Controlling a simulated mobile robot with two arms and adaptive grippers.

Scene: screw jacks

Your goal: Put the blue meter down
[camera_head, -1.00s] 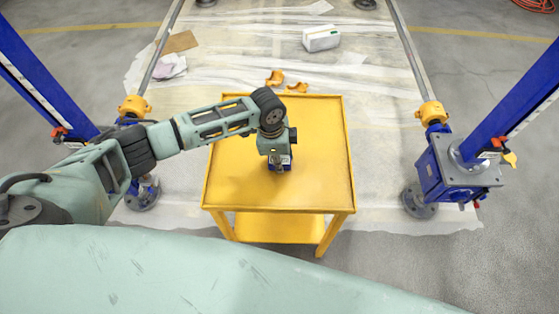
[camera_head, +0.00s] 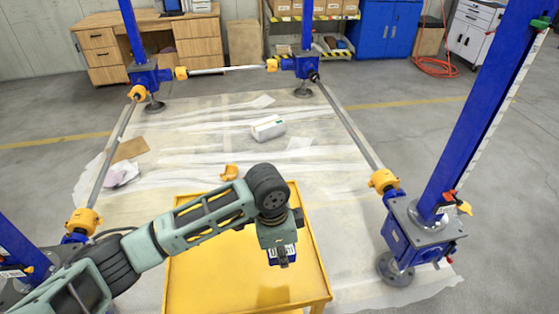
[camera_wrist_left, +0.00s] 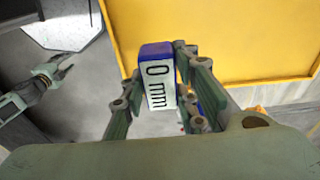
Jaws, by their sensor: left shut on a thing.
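My left gripper (camera_head: 282,262) is over the yellow cart (camera_head: 215,275), toward its right side in the head view. It is shut on the blue meter (camera_head: 275,257). In the left wrist view the meter (camera_wrist_left: 155,50) is a small blue block with a white face reading "0 mm", held between the two fingers of the left gripper (camera_wrist_left: 165,85). Part of the cart top (camera_wrist_left: 220,40) shows behind it. I cannot tell the gap between meter and cart. My right gripper (camera_wrist_left: 62,70) shows at the left of the wrist view, open and empty.
The visible cart top is bare. Blue screw jacks (camera_head: 420,230) stand around it, joined by grey shafts (camera_head: 350,125) with yellow couplings (camera_head: 384,181). An orange part (camera_head: 229,172) and a white box (camera_head: 268,127) lie on the sheeting beyond the cart.

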